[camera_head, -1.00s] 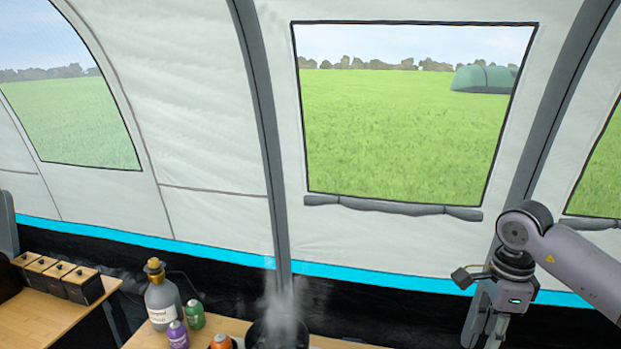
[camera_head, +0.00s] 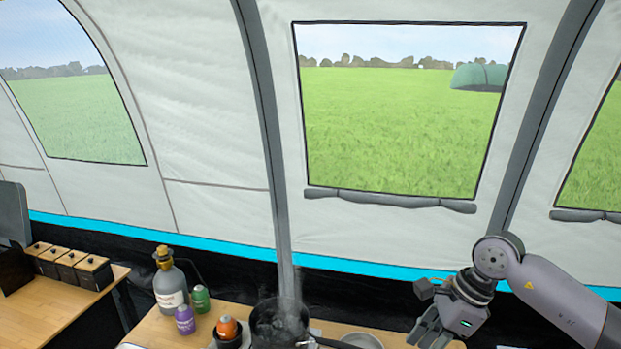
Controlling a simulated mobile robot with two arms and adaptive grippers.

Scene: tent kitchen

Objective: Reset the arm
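My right gripper (camera_head: 431,330) hangs at the lower right, fingers pointing down and to the left. Its fingers look spread apart with nothing between them. It is to the right of a shallow round pan or dish (camera_head: 361,341) on the wooden table (camera_head: 158,331). My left gripper is not in the picture.
A dark pot (camera_head: 281,323) steams on the table. Several lidded boxes (camera_head: 72,264) stand on a desk at left. Tent walls rise behind.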

